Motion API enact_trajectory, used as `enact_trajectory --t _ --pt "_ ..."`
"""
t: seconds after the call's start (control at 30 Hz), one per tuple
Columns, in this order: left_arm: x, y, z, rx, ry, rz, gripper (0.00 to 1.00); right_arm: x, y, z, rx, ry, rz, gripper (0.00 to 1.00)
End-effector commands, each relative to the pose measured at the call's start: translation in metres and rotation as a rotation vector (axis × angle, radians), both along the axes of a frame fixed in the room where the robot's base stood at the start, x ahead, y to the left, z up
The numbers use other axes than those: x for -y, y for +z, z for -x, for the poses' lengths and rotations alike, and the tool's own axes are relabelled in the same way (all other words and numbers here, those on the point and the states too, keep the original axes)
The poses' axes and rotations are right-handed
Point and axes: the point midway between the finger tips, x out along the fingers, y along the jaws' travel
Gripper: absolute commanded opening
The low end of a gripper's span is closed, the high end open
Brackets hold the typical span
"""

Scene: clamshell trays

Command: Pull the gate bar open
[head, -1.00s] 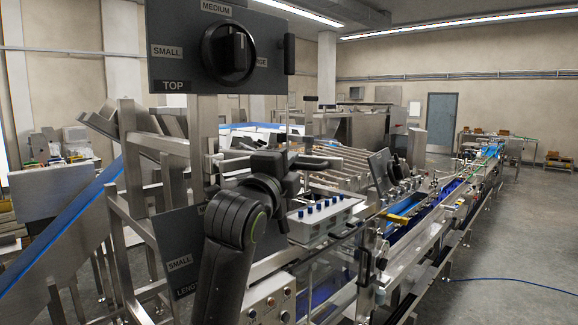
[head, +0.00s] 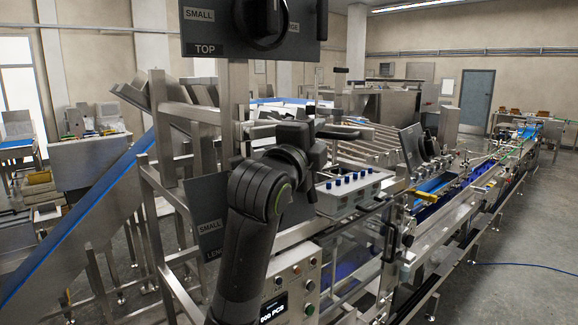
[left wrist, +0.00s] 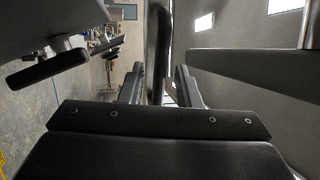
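A dark rounded bar (left wrist: 158,50), which looks like the gate bar, runs upright through the left wrist view. The two fingers of my left gripper (left wrist: 158,86) stand on either side of it, with gaps between finger and bar, so the gripper looks open. In the head view my left gripper (head: 318,140) is in front of the steel frame, beside a short dark horizontal bar (head: 340,133). I cannot tell the exact contact there, since my wrist hides part of it. My right gripper is not in view.
A dark selector panel (head: 222,48) marked TOP hangs above my left arm. A white control box (head: 350,192) with blue knobs sits just right of it. A second labelled panel (head: 207,226) is behind my arm. Open floor (head: 520,285) lies at the right.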

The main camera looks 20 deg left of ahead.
Motion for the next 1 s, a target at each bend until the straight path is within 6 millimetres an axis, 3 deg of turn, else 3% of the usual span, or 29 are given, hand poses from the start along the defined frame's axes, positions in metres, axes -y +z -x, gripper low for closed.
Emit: enact_trajectory --t 0.2,0.6,0.8,1.0 --pt "-0.007 -0.013 0.044 0.008 0.001 -0.001 0.3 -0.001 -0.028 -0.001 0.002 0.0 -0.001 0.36" --pt "-0.021 -0.026 0.125 0.007 0.002 -0.002 0.3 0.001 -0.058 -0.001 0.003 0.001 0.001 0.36" --pt "-0.024 -0.028 0.147 0.005 0.001 0.0 0.3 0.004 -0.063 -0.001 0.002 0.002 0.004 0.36" --pt "-0.025 -0.03 0.154 0.001 0.002 0.0 0.3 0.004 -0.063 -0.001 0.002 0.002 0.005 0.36"
